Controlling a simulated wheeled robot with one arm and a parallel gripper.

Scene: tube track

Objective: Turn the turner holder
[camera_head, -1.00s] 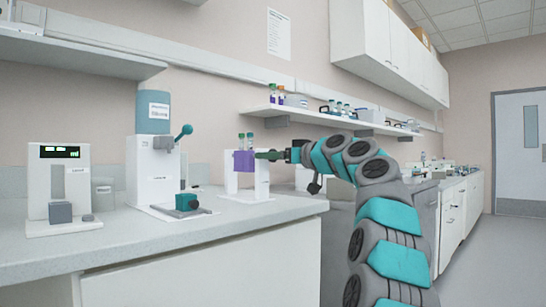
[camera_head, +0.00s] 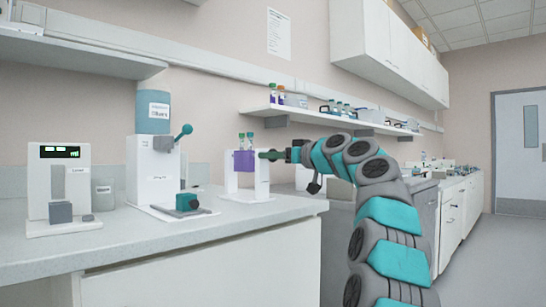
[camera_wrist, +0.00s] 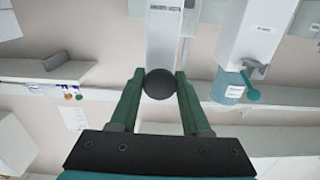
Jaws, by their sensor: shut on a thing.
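The turner is a white stand (camera_head: 262,181) on the bench with a purple holder (camera_head: 244,163) hung between its two posts. Two tubes with green caps (camera_head: 246,140) stand upright in the holder. My gripper (camera_head: 275,155) reaches in from the right, at the outer side of the right post. In the wrist view, my green fingers (camera_wrist: 157,88) are shut on a dark round knob (camera_wrist: 159,85) in front of the white post (camera_wrist: 163,40). The holder is not visible in the wrist view.
Left of the turner, a white dispenser (camera_head: 153,178) with a blue bottle (camera_head: 153,112) and teal lever stands on the bench. A white device with a green display (camera_head: 60,152) is further left. A shelf (camera_head: 300,113) with bottles runs above. The bench front is clear.

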